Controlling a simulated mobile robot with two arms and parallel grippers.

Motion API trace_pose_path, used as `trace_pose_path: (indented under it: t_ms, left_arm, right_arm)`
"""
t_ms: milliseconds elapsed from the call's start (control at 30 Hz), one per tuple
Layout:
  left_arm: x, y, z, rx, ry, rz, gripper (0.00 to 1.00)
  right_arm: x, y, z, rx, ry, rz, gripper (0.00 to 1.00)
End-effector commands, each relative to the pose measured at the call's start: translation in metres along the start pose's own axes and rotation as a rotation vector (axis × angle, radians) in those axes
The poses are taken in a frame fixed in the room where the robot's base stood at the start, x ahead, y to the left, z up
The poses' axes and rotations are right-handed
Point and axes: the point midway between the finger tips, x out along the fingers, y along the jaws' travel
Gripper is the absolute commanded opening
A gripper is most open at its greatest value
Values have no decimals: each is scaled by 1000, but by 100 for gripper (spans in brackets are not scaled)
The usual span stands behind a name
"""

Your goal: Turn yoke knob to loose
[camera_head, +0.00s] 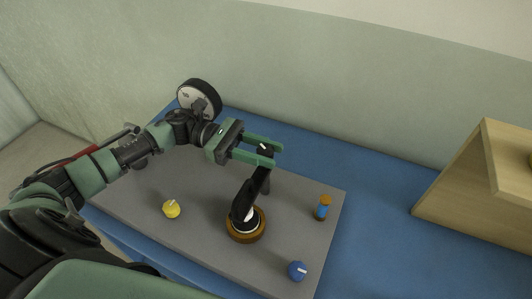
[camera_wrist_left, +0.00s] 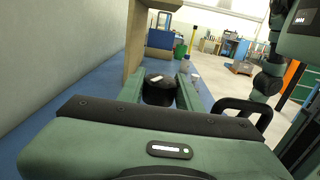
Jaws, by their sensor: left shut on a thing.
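The yoke knob (camera_head: 264,148) is a black knob with a short white mark, at the top of a dark tilted arm (camera_head: 246,199) that rises from a round brown base (camera_head: 246,233). My left gripper (camera_head: 263,149) has its two green fingers on either side of the knob and is shut on it. In the left wrist view the black knob (camera_wrist_left: 159,91) sits between the fingers, its white mark slanting up to the right. No label for loose is readable. My right gripper is not in view.
The grey board (camera_head: 140,193) lies on a blue table (camera_head: 365,255). It carries a yellow knob (camera_head: 171,209), a blue knob (camera_head: 297,271) and a small blue cylinder with an orange top (camera_head: 322,209). A wooden stand (camera_head: 481,165) is at the right. Blue table between board and stand is clear.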

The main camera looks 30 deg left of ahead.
Motion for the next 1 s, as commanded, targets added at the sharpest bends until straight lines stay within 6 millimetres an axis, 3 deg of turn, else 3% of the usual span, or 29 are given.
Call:
trace_pose_path:
  t_ms: [100,133,200,633,767,1000]
  left_arm:
    - [0,-1,-1,-1,1,-1,0]
    - [0,-1,-1,-1,1,-1,43]
    - [0,-1,-1,-1,0,-1,55]
    - [0,0,8,1,0,1,55]
    - [0,0,30,5,1,-1,55]
    - [0,-1,88,6,2,-1,55]
  right_arm:
    - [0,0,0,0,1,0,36]
    - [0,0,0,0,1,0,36]
    - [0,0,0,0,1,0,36]
    - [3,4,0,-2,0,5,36]
    - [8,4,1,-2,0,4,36]
    - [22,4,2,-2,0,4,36]
